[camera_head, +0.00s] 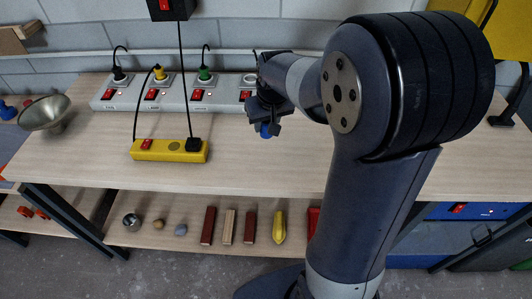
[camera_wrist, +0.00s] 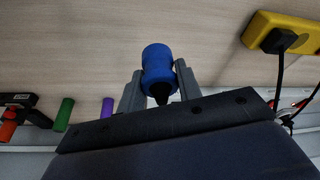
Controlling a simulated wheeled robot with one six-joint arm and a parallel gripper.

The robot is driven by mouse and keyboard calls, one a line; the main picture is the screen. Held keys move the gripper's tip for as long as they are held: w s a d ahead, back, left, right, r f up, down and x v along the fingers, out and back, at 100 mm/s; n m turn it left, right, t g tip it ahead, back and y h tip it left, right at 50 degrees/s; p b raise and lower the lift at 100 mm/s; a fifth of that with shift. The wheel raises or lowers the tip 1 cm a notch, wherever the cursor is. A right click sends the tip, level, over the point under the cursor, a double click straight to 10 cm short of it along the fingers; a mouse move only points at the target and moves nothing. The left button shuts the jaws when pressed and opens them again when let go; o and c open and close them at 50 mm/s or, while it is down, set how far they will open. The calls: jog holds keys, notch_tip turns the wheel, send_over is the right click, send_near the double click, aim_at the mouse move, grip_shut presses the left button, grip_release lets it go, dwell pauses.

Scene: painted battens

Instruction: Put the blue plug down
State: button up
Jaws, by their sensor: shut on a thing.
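My gripper (camera_head: 264,122) is over the back part of the workbench in the head view, in front of the grey socket strip. It is shut on the blue plug (camera_wrist: 158,70). In the wrist view the plug sits between the two grey fingers (camera_wrist: 160,88), with its dark end toward the palm. In the head view only a small part of the blue plug (camera_head: 265,131) shows below the gripper. I cannot tell whether the plug touches the benchtop (camera_head: 250,178).
The grey socket strip (camera_head: 178,106) with several plugs runs along the back. A yellow power strip (camera_head: 168,155) lies on the bench left of my gripper. A metal bowl (camera_head: 44,113) stands far left. Green (camera_wrist: 64,114) and purple (camera_wrist: 107,107) pieces show in the wrist view. Bare benchtop lies in front.

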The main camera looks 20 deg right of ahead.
notch_tip(320, 180, down, 8)
jog(key=shift+f, duration=0.1)
dwell(0.4)
jog(key=shift+f+b, duration=0.35)
jog(key=shift+f, duration=0.25)
jog(key=o, duration=1.1)
jog(key=shift+r, duration=0.1)
jog(key=shift+c, duration=0.2)
